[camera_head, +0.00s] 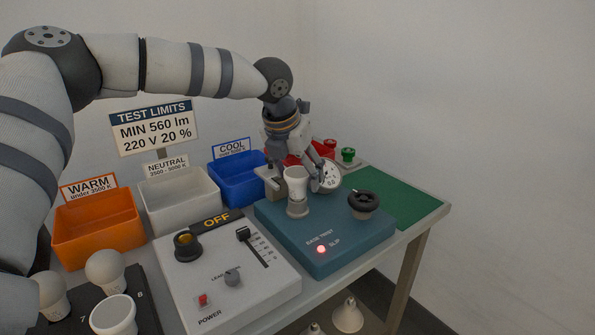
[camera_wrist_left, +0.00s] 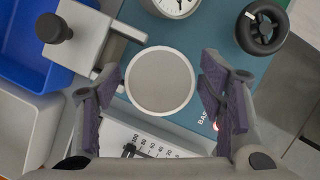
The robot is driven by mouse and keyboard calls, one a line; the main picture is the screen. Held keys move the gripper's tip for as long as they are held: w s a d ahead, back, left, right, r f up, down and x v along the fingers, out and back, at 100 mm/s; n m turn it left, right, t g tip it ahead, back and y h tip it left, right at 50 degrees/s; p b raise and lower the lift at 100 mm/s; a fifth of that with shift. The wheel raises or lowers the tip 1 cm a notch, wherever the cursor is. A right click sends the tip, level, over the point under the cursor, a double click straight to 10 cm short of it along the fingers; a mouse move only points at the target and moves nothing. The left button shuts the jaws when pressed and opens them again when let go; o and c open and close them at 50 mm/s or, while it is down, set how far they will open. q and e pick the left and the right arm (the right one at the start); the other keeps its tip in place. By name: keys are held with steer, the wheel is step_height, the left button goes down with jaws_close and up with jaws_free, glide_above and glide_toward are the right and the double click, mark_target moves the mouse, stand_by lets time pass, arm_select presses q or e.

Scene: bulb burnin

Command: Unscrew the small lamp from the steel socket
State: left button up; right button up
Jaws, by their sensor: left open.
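The small lamp (camera_head: 296,184) is white with a flat, round front. It stands upright in the steel socket (camera_head: 297,209) on the teal base-twist fixture (camera_head: 275,228). In the left wrist view the lamp (camera_wrist_left: 160,80) shows end-on as a grey disc with a white rim, hiding the socket. My left gripper (camera_head: 300,172) points down at the lamp from behind in the head view. In the wrist view its purple-padded fingers (camera_wrist_left: 162,101) are open on either side of the lamp's near edge, with visible gaps. My right gripper is in neither view.
A dial gauge (camera_head: 328,177), a black handwheel (camera_head: 362,203) and a lit red SLIP light (camera_head: 321,249) crowd the fixture. A grey control box (camera_head: 230,275) reads OFF. Orange (camera_head: 97,232), white (camera_head: 180,201) and blue (camera_head: 236,181) bins stand left. The green mat (camera_head: 398,198) has free room.

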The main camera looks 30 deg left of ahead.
arm_select(q)
steer(key=m, duration=0.1)
steer(key=m+h, duration=0.1)
steer(key=m, duration=0.1)
steer(key=m+b, duration=0.1)
steer(key=shift+s+a+f+m+h, duration=0.1)
steer(key=shift+f+m+h, duration=0.2)
steer(key=shift+m+h, duration=0.1)
steer(key=shift+r, duration=0.3)
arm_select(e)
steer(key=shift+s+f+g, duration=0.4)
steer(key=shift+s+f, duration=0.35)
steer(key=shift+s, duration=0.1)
arm_select(q)
steer(key=shift+r, duration=0.15)
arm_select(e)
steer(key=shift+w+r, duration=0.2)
arm_select(q)
steer(key=shift+c, duration=0.6)
